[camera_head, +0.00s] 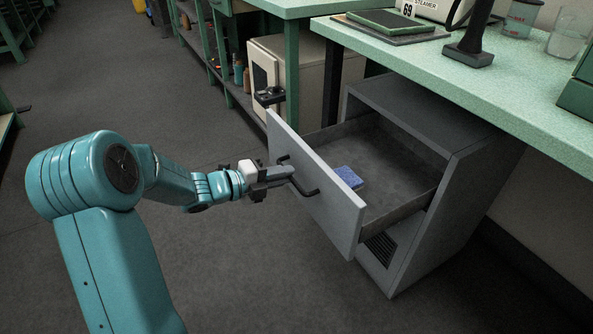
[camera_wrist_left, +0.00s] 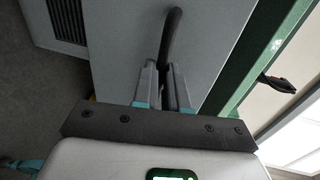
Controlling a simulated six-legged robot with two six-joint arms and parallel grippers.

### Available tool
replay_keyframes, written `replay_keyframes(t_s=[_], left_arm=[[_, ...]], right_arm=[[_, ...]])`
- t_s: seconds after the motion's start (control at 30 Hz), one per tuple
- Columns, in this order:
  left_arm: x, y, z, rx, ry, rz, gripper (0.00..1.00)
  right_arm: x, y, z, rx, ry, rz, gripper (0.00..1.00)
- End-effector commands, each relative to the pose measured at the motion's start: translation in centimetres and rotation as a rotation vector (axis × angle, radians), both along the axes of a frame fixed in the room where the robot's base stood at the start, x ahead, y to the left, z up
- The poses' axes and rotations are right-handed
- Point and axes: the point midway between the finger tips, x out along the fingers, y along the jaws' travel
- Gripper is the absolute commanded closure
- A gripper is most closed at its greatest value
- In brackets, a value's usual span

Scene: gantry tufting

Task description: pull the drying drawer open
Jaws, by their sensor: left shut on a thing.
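The drying drawer (camera_head: 400,185) stands pulled out from its grey cabinet (camera_head: 430,120) under the bench, its inside visible from above. A small blue block (camera_head: 348,177) lies in it near the front panel (camera_head: 315,185). My left gripper (camera_head: 290,171) is at the drawer front, shut on the dark bar handle (camera_head: 301,180). In the left wrist view the fingers (camera_wrist_left: 166,88) close around the curved handle (camera_wrist_left: 172,35), with the grey front panel behind it. My right gripper is in neither view.
A green-topped bench (camera_head: 480,70) overhangs the cabinet and carries a black stand (camera_head: 470,48), a steamer (camera_head: 436,10) and jars. A beige cabinet (camera_head: 310,75) and green shelving stand behind. The grey floor (camera_head: 230,280) before the drawer is clear.

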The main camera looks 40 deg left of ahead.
Motion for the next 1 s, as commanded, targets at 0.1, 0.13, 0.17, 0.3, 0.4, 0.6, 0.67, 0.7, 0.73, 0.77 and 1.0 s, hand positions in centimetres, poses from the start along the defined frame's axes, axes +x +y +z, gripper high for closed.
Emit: replay_keyframes(t_s=[0.1, 0.13, 0.17, 0.3, 0.4, 0.6, 0.67, 0.7, 0.73, 0.77, 1.0], left_arm=[[-0.8, 0.3, 0.0, 0.001, -0.001, 0.003, 1.0], [-0.9, 0.3, 0.0, 0.001, -0.001, 0.003, 1.0], [-1.0, 0.3, 0.0, 0.001, -0.001, 0.003, 1.0], [-1.2, 0.4, 0.0, 0.001, 0.0, 0.003, 1.0], [-1.2, 0.4, 0.0, 0.001, 0.0, 0.003, 1.0], [-1.3, 0.4, 0.0, 0.001, 0.0, 0.004, 0.78], [-1.3, 0.4, 0.0, 0.001, 0.0, 0.004, 0.62], [-1.4, 0.4, 0.0, 0.001, 0.0, 0.004, 0.62], [-1.4, 0.4, 0.0, 0.001, 0.0, 0.004, 0.62], [-1.4, 0.4, 0.0, 0.001, 0.0, 0.004, 0.62], [-1.7, 0.6, 0.2, 0.001, 0.0, 0.004, 0.62]], right_arm=[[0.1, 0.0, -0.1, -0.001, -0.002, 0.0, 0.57], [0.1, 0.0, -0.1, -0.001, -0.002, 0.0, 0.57], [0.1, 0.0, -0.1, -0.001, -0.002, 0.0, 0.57], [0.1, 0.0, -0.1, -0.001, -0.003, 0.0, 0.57], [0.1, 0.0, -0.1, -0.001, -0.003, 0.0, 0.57], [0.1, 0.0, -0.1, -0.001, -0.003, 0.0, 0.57], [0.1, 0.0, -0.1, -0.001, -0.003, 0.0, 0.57], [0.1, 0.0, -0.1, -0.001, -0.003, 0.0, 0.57], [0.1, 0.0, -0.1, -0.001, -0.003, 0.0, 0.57], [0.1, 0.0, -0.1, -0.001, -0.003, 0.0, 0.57], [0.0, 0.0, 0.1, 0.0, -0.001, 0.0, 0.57]])
